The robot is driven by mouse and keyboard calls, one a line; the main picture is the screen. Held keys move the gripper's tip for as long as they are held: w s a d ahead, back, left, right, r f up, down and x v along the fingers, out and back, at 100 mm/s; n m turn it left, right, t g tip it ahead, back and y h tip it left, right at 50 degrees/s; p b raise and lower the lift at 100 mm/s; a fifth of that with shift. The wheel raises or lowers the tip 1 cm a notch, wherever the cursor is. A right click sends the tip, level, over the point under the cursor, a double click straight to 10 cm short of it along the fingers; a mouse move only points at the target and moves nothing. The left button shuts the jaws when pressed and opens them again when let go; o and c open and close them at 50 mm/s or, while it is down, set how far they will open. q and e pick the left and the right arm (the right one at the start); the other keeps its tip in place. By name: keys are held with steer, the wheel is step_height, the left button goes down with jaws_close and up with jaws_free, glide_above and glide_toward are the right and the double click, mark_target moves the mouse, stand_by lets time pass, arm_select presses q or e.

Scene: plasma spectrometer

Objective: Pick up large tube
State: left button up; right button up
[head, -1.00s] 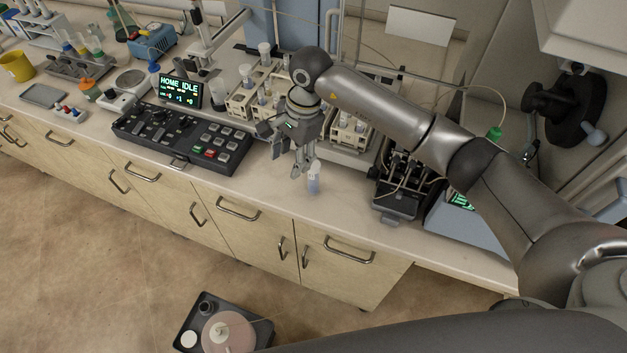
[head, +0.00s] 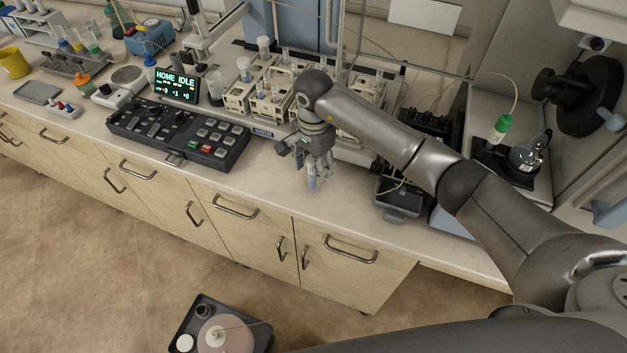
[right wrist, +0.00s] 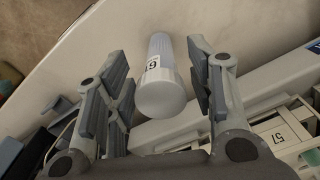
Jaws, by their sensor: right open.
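The large tube (head: 313,184) stands upright on the bench near its front edge in the head view. It is pale with a white cap and is partly covered by my right gripper (head: 318,172). In the right wrist view the tube (right wrist: 161,85) shows cap end nearest, with a dark number on a white label. My right gripper also shows there (right wrist: 157,78). Its fingers are open on either side of the tube, with a visible gap to each. My left gripper is not in view.
Racks of tubes (head: 240,101) stand behind the gripper. A control panel (head: 178,133) with buttons lies to the left, below a screen reading HOME IDLE (head: 177,86). A dark device (head: 401,193) stands to the right. The bench front edge is close to the tube.

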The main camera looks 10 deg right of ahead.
steer(key=shift+f, duration=0.45)
steer(key=shift+c, duration=0.2)
steer(key=c, duration=1.1)
jaws_close()
